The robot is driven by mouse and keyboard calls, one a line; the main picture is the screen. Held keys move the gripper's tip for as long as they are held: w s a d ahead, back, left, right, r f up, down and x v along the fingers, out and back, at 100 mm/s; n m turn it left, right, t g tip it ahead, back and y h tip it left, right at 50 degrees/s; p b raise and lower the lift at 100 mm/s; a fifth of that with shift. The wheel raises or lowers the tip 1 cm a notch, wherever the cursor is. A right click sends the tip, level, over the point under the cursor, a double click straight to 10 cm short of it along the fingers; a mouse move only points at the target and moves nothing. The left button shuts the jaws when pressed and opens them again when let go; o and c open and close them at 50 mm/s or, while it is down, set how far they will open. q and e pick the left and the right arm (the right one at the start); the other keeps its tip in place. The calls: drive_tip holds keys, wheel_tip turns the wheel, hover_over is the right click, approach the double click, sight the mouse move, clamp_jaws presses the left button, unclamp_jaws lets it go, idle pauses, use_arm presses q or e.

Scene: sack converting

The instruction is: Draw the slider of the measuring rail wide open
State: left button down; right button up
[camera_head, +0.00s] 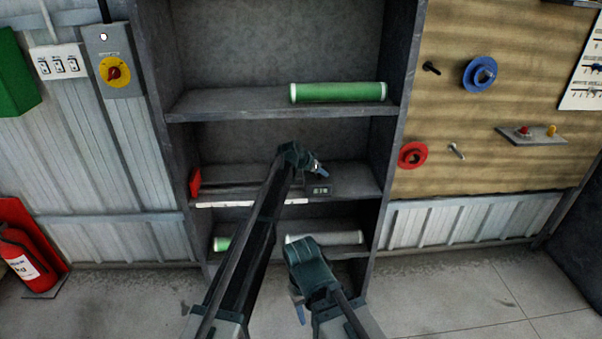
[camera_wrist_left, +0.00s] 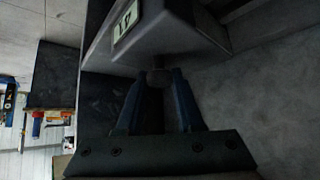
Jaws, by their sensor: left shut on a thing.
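The measuring rail (camera_head: 236,204) lies along the middle shelf, a pale strip with a red end block (camera_head: 195,182) at its left. Its slider (camera_head: 320,190), a dark block with a small display, sits toward the right, apart from the red block. My left gripper (camera_head: 318,170) is at the slider. In the left wrist view, the gripper (camera_wrist_left: 156,88) is shut on the round knob (camera_wrist_left: 157,77) of the slider (camera_wrist_left: 165,42), whose display reads upside down. My left arm hides part of the rail. My right gripper (camera_head: 298,304) is low in front of the shelf, its jaw opening unclear.
A green roll (camera_head: 338,93) lies on the upper shelf. A pale roll (camera_head: 340,238) and a green-ended roll (camera_head: 222,243) lie on the bottom shelf. The shelf's right upright (camera_head: 398,120) stands close to the slider's right. A fire extinguisher (camera_head: 25,255) stands at the far left.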

use_arm(q)
drive_tip(key=shift+d, duration=2.3)
drive_tip(key=c, duration=0.5)
unclamp_jaws()
drive_tip(key=shift+d, duration=0.15)
drive_tip(key=shift+c, duration=0.2)
drive_tip(key=shift+s+a+r, duration=0.1)
drive_tip(key=shift+a+r, duration=0.05)
drive_tip(key=shift+a, duration=0.1)
drive_tip(key=p+v, duration=0.9)
drive_tip(key=v, duration=0.4)
drive_tip(key=shift+p, duration=0.35)
